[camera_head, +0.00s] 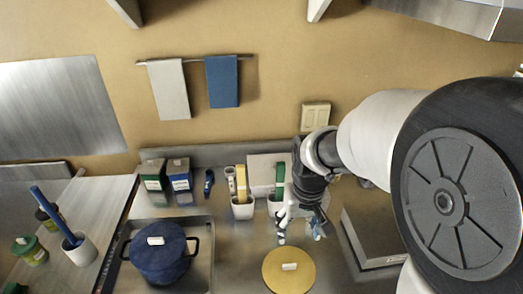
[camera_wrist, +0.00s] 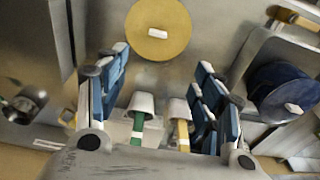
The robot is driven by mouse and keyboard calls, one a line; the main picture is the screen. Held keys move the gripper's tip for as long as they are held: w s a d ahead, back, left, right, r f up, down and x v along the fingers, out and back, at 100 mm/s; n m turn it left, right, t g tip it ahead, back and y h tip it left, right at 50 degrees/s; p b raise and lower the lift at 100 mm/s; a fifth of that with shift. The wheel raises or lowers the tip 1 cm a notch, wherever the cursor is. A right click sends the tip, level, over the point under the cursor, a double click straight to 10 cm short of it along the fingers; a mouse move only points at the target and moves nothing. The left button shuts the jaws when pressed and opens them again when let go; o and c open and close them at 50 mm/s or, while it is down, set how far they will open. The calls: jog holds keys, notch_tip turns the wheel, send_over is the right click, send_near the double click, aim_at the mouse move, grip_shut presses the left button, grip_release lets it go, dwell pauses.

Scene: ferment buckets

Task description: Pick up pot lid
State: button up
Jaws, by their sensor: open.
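A round yellow lid (camera_head: 289,277) with a small white handle is on the steel counter, front centre in the head view. It also shows at the top of the wrist view (camera_wrist: 158,45). A dark blue pot (camera_head: 160,265) with a blue lid and white knob (camera_head: 156,241) stands to its left, and shows at the right of the wrist view (camera_wrist: 285,92). I cannot tell which lid the task means. My gripper (camera_head: 300,224) is open and empty above the counter, behind the yellow lid and apart from it. Its spread fingers (camera_wrist: 158,82) show in the wrist view.
White cups (camera_head: 242,210) holding a yellow and a green item stand behind, close to my gripper. Boxes (camera_head: 178,174) stand at the back left. The blue pot sits in a steel tray (camera_head: 205,268). A grey box (camera_head: 372,240) is at right. Counter around the yellow lid looks clear.

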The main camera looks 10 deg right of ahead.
jog(key=g+p, duration=0.1)
send_over(290, 265)
notch_tip(290, 265, down, 7)
notch_tip(290, 265, down, 12)
jog(key=shift+a+r+b, duration=0.15)
jog(key=shift+b, duration=1)
jog(key=shift+f+b, duration=0.7)
jog(key=shift+f, duration=2.15)
jog(key=shift+c, duration=0.4)
jog(key=c, duration=1.1)
